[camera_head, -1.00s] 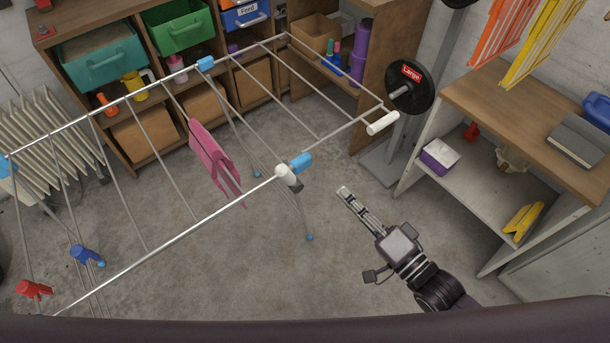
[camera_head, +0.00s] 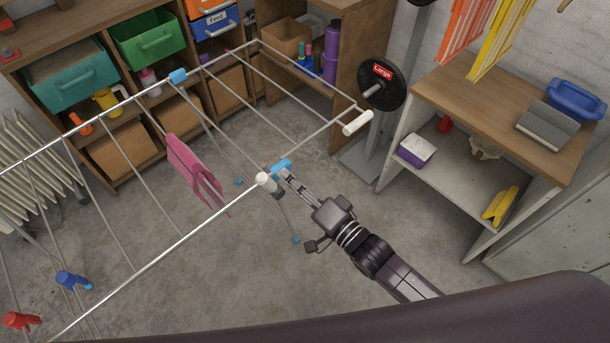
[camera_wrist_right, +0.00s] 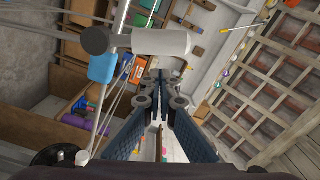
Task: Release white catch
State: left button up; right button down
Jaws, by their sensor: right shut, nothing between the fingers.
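A drying rack (camera_head: 150,262) of thin metal rods stands at left and centre in the head view. The white catch (camera_head: 265,181), a short white cylinder with a dark grey end, sits on its near rail beside a blue joint (camera_head: 281,168). My right gripper (camera_head: 287,177) is shut and empty, its tips close beside the catch and joint. In the right wrist view the catch (camera_wrist_right: 165,42) lies just beyond the shut fingertips (camera_wrist_right: 157,80); I cannot tell whether they touch. My left gripper is in neither view.
A white grip (camera_head: 357,123) is at the rack's right corner. A weight stand (camera_head: 381,85) and a shelf unit (camera_head: 440,185) stand to the right. The floor around my right arm is clear.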

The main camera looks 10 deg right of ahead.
aim_at(267, 188)
jog(key=shift+s+a+f, duration=0.2)
jog(key=shift+s+a, duration=0.1)
jog(key=shift+a, duration=0.35)
jog(key=shift+s+a+n, duration=0.25)
jog(key=shift+a+n, duration=0.1)
jog(key=shift+n, duration=0.25)
jog(key=shift+s+a+f+n+p, duration=0.1)
jog(key=shift+s+a+n+p, duration=0.25)
jog(key=shift+n, duration=0.25)
jog(key=shift+s+a+f+n, duration=0.15)
jog(key=shift+s+a+n, duration=0.1)
jog(key=shift+a+n, duration=0.25)
jog(key=shift+s+a+f+n, duration=0.15)
jog(key=shift+s+a+n, duration=0.1)
jog(key=shift+n, duration=0.45)
jog(key=f+n, duration=0.1)
jog(key=s+a+n, duration=0.1)
jog(key=n, duration=0.1)
jog(key=a+f+n, duration=0.1)
jog(key=shift+s+a+f+b, duration=0.25)
jog(key=shift+s+f+b, duration=0.05)
jog(key=shift+s+b, duration=0.1)
jog(key=shift+s+f, duration=0.1)
jog(key=shift+f, duration=0.05)
